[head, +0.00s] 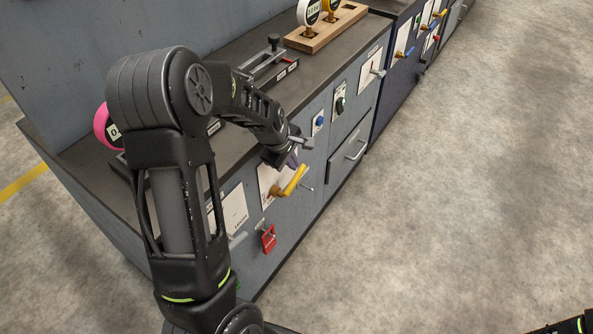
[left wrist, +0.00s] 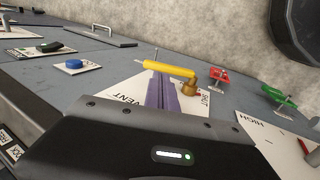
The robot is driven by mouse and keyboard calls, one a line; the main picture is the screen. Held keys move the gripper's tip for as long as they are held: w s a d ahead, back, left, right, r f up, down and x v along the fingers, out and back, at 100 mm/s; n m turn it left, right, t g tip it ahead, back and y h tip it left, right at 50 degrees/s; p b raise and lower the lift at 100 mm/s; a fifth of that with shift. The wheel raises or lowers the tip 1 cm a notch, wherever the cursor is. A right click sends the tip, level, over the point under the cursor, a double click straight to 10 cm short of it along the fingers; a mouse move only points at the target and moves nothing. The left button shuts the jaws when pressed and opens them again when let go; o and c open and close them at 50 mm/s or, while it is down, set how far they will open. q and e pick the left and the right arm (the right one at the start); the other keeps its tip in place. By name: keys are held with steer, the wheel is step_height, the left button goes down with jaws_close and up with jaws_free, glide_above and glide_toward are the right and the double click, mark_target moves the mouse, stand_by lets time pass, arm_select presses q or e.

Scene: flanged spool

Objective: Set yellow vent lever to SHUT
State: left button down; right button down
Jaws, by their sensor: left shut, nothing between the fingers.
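The yellow vent lever (head: 293,181) sticks out from a white plate (head: 266,186) on the front of the grey bench. In the left wrist view the lever (left wrist: 168,69) runs left from its brass pivot (left wrist: 190,87). The plate (left wrist: 137,88) there carries VENT lettering, and a partly covered label right of the pivot seems to read SHUT. My left gripper (head: 295,161) is shut and empty. Its purple fingers (left wrist: 161,92) reach up to the lever's near side; I cannot tell whether they touch it. My right gripper is not in view.
The floor to the right is clear.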

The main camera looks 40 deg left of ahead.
mark_target(299, 173)
arm_select(q)
steer(key=x, duration=0.5)
steer(key=shift+f, duration=0.2)
